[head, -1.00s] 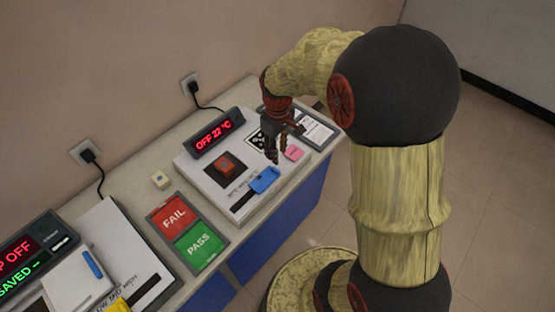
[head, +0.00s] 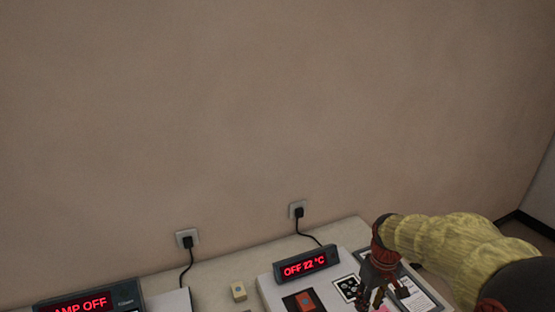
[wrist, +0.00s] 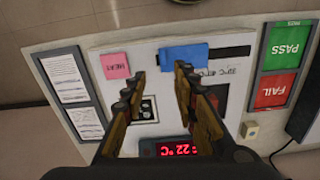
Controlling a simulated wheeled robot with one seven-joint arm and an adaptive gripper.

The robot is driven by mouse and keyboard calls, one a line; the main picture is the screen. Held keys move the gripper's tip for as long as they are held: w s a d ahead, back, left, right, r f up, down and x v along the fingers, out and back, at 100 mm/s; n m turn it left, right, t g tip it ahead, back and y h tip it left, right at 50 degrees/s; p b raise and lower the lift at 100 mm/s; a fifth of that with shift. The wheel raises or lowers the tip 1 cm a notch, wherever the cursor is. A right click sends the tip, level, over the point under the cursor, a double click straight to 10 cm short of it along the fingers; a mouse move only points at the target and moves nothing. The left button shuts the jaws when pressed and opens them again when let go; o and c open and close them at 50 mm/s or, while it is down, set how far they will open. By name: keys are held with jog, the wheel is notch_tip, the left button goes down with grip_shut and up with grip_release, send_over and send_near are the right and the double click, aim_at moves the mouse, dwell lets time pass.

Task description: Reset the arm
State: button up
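My gripper (wrist: 155,82) is open and empty in the wrist view, its two fingers apart above the white heater board. In the head view my gripper (head: 376,292) hangs at the bottom right, partly cut off by the frame edge, near the board's right end. The white board (wrist: 225,56) carries a pink note, a blue piece and a black-and-white marker. Its display (head: 306,264) reads OFF 22 °C, and a red switch (head: 304,301) sits in front of it.
A red FAIL and green PASS panel (wrist: 278,64) lies beside the board. A framed sheet (wrist: 72,92) lies at its other side. A lamp display (head: 88,304) reads AMP OFF. Two wall sockets (head: 187,238) hold plugs with black cables. A small cream button box (head: 238,291) stands between the displays.

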jog(key=s+a+r+m+t, duration=0.1)
jog(key=s+a+r+t, duration=0.1)
jog(key=s+a+r, duration=0.3)
jog(key=s+a+r+m+t, duration=0.1)
jog(key=s+a+r+t, duration=0.2)
jog(key=s+r, duration=0.8)
jog(key=shift+s+a+r+m+t, duration=0.3)
jog(key=shift+s+a+r+m, duration=0.15)
jog(key=shift+a, duration=0.65)
jog(key=shift+f, duration=0.1)
